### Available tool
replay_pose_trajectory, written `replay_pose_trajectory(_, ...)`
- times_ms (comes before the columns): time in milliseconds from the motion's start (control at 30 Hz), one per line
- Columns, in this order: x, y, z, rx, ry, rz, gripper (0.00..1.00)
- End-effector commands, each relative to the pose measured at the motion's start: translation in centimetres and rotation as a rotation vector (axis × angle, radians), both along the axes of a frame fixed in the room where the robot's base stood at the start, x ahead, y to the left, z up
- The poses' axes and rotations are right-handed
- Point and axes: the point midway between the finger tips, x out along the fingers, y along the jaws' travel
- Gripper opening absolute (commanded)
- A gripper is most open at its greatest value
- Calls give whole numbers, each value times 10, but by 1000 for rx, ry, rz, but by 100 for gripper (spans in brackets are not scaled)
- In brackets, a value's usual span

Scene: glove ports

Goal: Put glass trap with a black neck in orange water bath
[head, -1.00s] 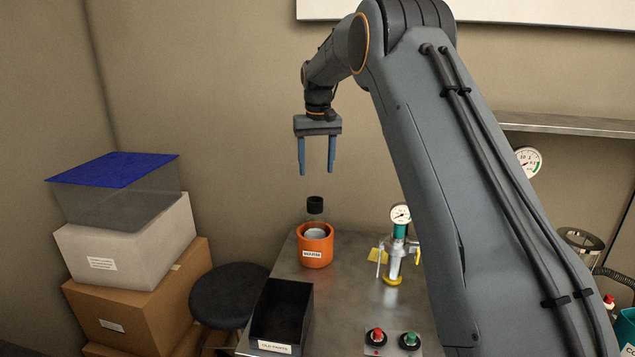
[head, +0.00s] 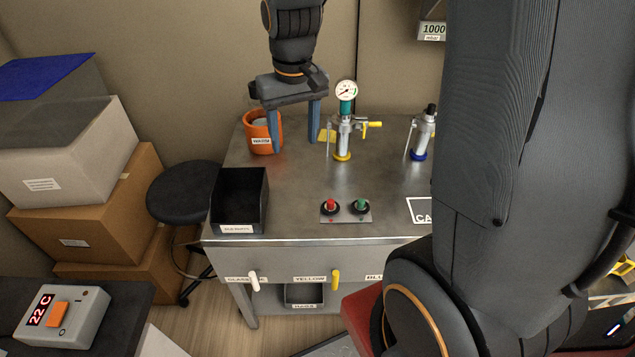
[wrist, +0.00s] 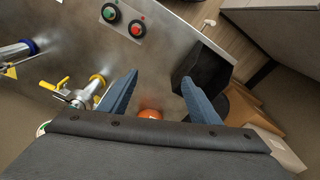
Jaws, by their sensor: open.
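The orange water bath (head: 262,141) stands at the back left of the steel bench, with a pale round opening. It also shows in the wrist view as a small orange patch (wrist: 150,114) at the edge of my gripper body. My gripper (head: 294,143) points down with both fingers apart and nothing between them. In the head view its left finger overlaps the bath's right side; I cannot tell how near it is. The wrist view shows bare bench between the fingertips (wrist: 159,76). I cannot make out the glass trap with a black neck now; my gripper may hide it.
A black tray (head: 239,204) stands at the bench's front left. A yellow-based gauge fitting (head: 342,140) and a blue-based fitting (head: 420,142) stand to the right. Red and green buttons (head: 346,211) are near the front. A stool (head: 185,190) and stacked boxes (head: 75,190) are left.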

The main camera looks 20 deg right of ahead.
Motion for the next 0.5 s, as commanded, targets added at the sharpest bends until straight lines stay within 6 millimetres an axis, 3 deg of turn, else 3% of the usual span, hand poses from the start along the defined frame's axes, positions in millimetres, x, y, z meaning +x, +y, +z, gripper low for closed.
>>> replay_pose_trajectory(33, -29, 0, -7, 0, 4, 0, 57)
replay_pose_trajectory(100, -61, 0, -17, 0, 6, 0, 57)
replay_pose_trajectory(200, -96, 0, -28, 0, 9, 0, 57)
replay_pose_trajectory(300, -116, -1, -34, 0, 10, 1, 57)
replay_pose_trajectory(500, -124, -1, -37, 0, 11, 1, 57)
